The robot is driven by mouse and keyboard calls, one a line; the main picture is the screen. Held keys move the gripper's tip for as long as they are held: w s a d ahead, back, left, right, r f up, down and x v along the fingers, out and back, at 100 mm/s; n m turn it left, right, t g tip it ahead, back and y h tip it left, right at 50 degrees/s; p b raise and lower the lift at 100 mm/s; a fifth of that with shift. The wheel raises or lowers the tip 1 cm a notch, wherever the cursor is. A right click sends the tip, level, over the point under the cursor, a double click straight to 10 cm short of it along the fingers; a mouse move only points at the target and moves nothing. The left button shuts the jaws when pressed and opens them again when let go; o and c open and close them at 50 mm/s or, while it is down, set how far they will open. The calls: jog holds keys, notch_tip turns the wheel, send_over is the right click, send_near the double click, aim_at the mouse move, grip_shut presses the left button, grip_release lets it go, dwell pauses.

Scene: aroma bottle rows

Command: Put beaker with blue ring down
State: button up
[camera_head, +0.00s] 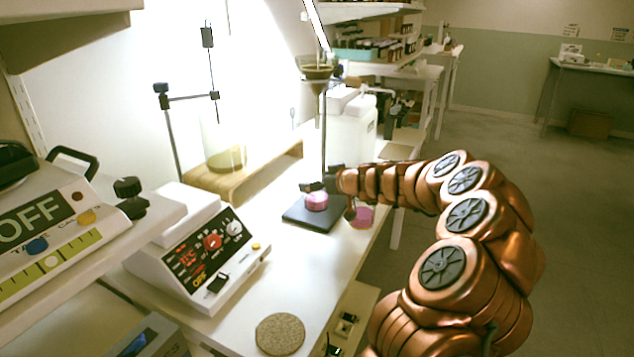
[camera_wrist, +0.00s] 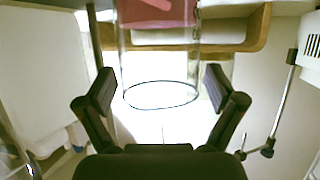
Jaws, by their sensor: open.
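A clear glass beaker (camera_wrist: 160,62) with pink contents and a thin dark-blue ring at its rim shows in the wrist view. It lies between the fingers of my gripper (camera_wrist: 160,88), with a visible gap on each side. My gripper is open. In the head view my gripper (camera_head: 320,184) is at the dark stand base, and pink contents (camera_head: 317,201) show just below it on that base. The glass itself is hard to make out there. A second pink patch (camera_head: 362,217) shows on the bench to the right, partly behind my arm.
The dark stand base (camera_head: 296,216) carries an upright rod and a funnel (camera_head: 317,72). A wooden stand (camera_head: 208,181) with a glass vessel is at the left, a control box (camera_head: 205,255) nearer. A cork mat (camera_head: 280,334) lies in front. White bench (camera_head: 300,275) between is clear.

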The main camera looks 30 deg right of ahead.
jog(key=v, duration=1.2)
jog(key=s+a+n+g+y, duration=0.2)
jog(key=a+n+g+y, duration=0.15)
jog(key=a, duration=1.65)
jog(key=s+a+f+g, duration=0.2)
jog(key=s+a, duration=0.2)
jog(key=s+a+f+g, duration=0.2)
jog(key=s+a, duration=0.2)
jog(key=a, duration=0.1)
jog(key=s+a+f+g, duration=0.2)
jog(key=s+a, duration=0.2)
jog(key=s, duration=0.1)
jog(key=shift+s+a+m+g+y, duration=0.1)
jog(key=shift+a+m+g+y, duration=0.15)
jog(key=shift+m, duration=0.1)
jog(key=s+d+f+m+g+h, duration=0.2)
jog(key=s+g+h, duration=0.1)
jog(key=s, duration=0.7)
jog(key=s+d+f+m+g+h, duration=0.2)
jog(key=s+f, duration=0.1)
jog(key=s, duration=0.8)
jog(key=shift+g+h, duration=0.4)
